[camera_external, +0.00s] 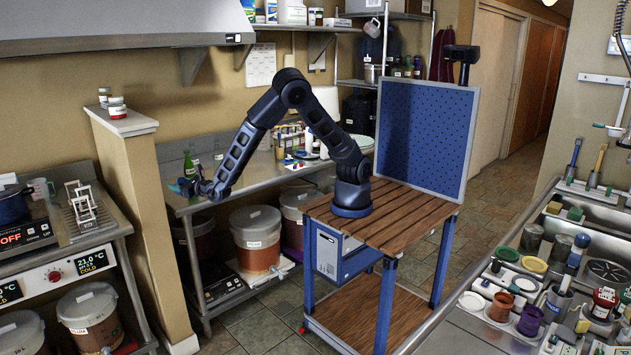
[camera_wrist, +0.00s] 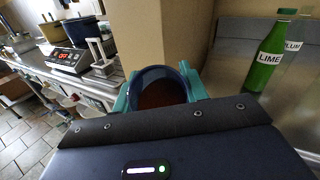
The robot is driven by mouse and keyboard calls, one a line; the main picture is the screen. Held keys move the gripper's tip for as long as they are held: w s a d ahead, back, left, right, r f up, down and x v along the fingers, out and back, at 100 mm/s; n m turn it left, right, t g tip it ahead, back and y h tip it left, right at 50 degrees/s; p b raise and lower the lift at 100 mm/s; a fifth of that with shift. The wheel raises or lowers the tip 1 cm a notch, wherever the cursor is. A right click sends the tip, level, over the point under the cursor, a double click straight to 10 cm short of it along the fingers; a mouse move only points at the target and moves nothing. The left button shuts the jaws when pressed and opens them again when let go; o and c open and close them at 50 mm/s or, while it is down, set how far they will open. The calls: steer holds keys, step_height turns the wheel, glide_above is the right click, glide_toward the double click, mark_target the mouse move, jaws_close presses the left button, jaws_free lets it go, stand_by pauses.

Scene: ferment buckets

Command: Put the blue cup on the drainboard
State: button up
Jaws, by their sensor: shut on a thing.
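My gripper (camera_external: 187,187) is at the end of my outstretched arm, in the air near the left end of the middle steel counter. In the wrist view its teal fingers (camera_wrist: 160,90) are shut on the blue cup (camera_wrist: 157,73), one at each side. The cup's dark blue rim and reddish-brown inside show; its lower part is hidden by my gripper.
A tan half wall (camera_external: 137,200) stands between my gripper and the left counter, with jars (camera_external: 117,107) on top. A green lime bottle (camera_wrist: 270,58) stands close at right in the wrist view.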

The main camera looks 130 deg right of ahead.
steer(key=w+a+f+n+t+y, duration=0.1)
steer(key=a+f+n+t+y, duration=0.1)
steer(key=a, duration=1.1)
steer(key=w+a+f+n+t+y, duration=0.1)
steer(key=a+n+t+y, duration=0.3)
steer(key=a, duration=0.9)
steer(key=w+a+f+n+t+y, duration=0.2)
steer(key=a+y, duration=0.3)
steer(key=a, duration=0.8)
steer(key=shift+w+f+n+t, duration=0.35)
steer(key=shift+w+n+t, duration=0.35)
steer(key=shift+w, duration=0.05)
steer(key=shift+a, duration=0.1)
